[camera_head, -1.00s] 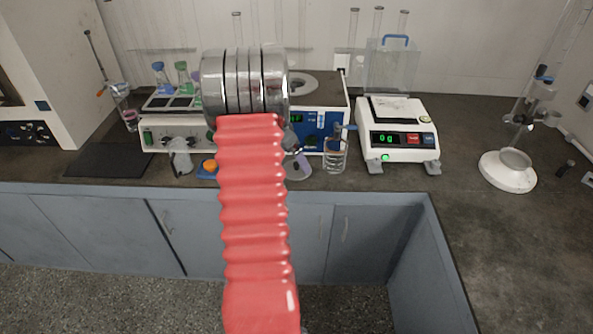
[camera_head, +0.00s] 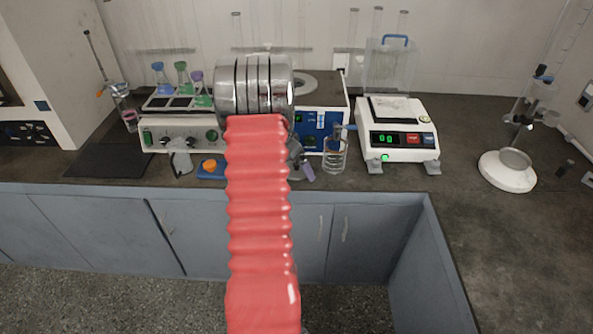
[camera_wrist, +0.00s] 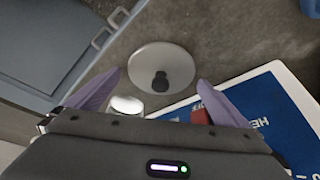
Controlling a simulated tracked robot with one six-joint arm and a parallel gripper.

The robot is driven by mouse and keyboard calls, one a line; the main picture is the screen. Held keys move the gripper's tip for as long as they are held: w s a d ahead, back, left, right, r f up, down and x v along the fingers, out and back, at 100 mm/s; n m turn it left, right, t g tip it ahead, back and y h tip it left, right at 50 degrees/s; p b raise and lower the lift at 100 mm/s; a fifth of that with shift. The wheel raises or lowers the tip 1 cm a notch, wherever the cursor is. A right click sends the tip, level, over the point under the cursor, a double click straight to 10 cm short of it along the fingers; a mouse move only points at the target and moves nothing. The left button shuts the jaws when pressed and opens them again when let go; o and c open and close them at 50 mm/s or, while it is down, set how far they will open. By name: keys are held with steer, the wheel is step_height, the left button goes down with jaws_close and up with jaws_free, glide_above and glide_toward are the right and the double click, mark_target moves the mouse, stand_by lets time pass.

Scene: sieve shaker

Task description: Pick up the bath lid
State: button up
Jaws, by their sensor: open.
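The bath lid appears to be the pale round disc with a dark knob (camera_wrist: 172,56) on the dark counter in the wrist view. It lies flat, knob facing my camera. My gripper (camera_wrist: 160,77) is open, its two purple fingers on either side of the knob in the picture. The fingers look apart from the lid; how high they are above it I cannot tell. In the head view a purple finger (camera_head: 308,172) shows right of my red arm, which hides most of the gripper and the lid. The water bath (camera_head: 322,121), with a blue front, stands behind.
The bath's blue panel (camera_wrist: 238,112) is close at lower right in the wrist view. A beaker (camera_head: 335,157) and a balance (camera_head: 397,140) stand to the right. A blue object with an orange top (camera_head: 210,168) lies to the left. The counter's front edge is near.

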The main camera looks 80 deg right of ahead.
mark_target(297, 164)
steer(key=shift+c, duration=0.5)
steer(key=c, duration=1)
steer(key=shift+a+r, duration=0.2)
steer(key=shift+r, duration=0.25)
step_height(297, 164, up, 6)
steer(key=shift+r, duration=0.2)
steer(key=shift+s+a+f, duration=0.1)
steer(key=shift+s+a, duration=0.05)
steer(key=shift+a, duration=0.35)
steer(key=s+a, duration=0.1)
steer(key=a, duration=0.5)
steer(key=s+a, duration=0.1)
steer(key=a, duration=0.5)
steer(key=s+a, duration=0.2)
steer(key=a, duration=0.4)
steer(key=shift+a, duration=0.1)
steer(key=shift+n, duration=0.3)
